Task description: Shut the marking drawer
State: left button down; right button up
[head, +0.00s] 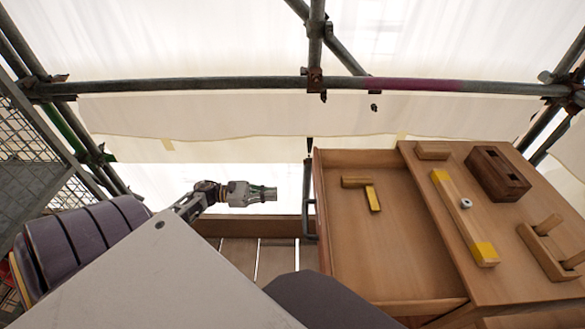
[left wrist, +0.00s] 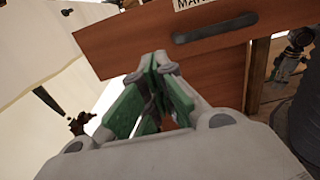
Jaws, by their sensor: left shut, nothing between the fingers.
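The marking drawer (head: 385,235) is pulled out to the left from the wooden cabinet (head: 480,270) in the head view. A dark handle (head: 309,220) is on its front. In the left wrist view the drawer front (left wrist: 150,38) has a dark handle (left wrist: 215,27) and a partly cut-off label (left wrist: 195,3). An L-shaped wooden piece (head: 366,188) with a yellow end lies inside the drawer. My left gripper (head: 272,193) is shut and empty, left of the drawer front and apart from it. It also shows in the left wrist view (left wrist: 160,65). My right gripper is not in view.
On the cabinet top are a dark wooden block (head: 497,173), a yellow-ended bar (head: 463,215), a small block (head: 432,151) and a pegged wooden stand (head: 545,248). Scaffold poles (head: 200,84) and white sheeting stand behind. The plank floor (head: 275,258) shows left of the drawer.

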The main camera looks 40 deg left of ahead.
pick_arm(q)
jog(key=x, duration=1.3)
jog(key=shift+w+d, duration=0.25)
jog(key=shift+d, duration=0.05)
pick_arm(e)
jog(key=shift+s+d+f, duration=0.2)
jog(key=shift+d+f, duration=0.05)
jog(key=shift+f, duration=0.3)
pick_arm(q)
jog(key=shift+w+d, duration=0.1)
jog(key=shift+d, duration=0.05)
